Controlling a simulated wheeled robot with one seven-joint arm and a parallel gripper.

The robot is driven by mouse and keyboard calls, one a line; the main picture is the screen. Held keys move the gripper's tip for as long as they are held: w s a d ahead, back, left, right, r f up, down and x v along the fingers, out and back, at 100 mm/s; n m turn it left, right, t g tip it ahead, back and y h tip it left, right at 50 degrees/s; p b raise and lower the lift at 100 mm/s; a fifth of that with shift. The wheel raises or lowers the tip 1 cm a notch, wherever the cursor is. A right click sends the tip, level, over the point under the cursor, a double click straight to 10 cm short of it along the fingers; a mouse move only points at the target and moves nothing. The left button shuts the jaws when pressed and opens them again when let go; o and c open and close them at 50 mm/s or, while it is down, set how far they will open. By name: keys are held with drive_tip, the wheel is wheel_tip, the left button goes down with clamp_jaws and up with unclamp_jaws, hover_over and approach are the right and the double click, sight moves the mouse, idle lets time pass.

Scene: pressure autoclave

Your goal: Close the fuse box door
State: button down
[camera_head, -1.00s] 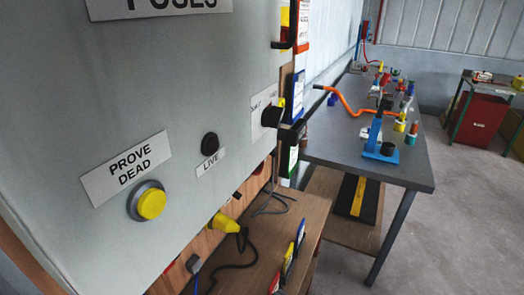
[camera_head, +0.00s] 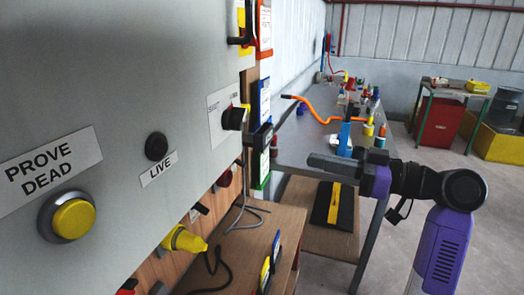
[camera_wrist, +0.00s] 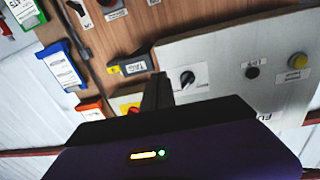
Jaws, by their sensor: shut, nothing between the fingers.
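The grey fuse box front (camera_head: 130,95) fills the left of the head view, close to the camera. It carries a yellow PROVE DEAD button (camera_head: 73,219), a dark LIVE lamp (camera_head: 156,146) and a black rotary switch (camera_head: 234,118). I cannot tell how far its door stands open. The same grey panel (camera_wrist: 222,60) shows upside down in the wrist view. My gripper (camera_head: 318,162) is shut and empty, to the right of the panel and apart from it in the head view. Its dark fingers (camera_wrist: 157,92) overlap the panel's edge in the wrist view; contact cannot be told.
A wooden bench (camera_head: 240,245) with a yellow plug (camera_head: 185,239) and cables lies below the panel. A grey table (camera_head: 305,150) with an orange hose (camera_head: 320,118) stands behind my gripper. A red cabinet (camera_head: 437,121) stands far back right. Open floor lies at right.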

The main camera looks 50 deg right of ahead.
drive_tip(key=shift+n, duration=0.4)
drive_tip(key=shift+r+p+x, duration=0.2)
drive_tip(key=shift+p+x, duration=0.7)
drive_tip(key=shift+x, duration=2.4)
drive_tip(key=shift+r+p+x, duration=0.2)
drive_tip(key=shift+p+x, duration=0.65)
drive_tip(key=shift+x, duration=2.45)
drive_tip(key=shift+a, duration=0.2)
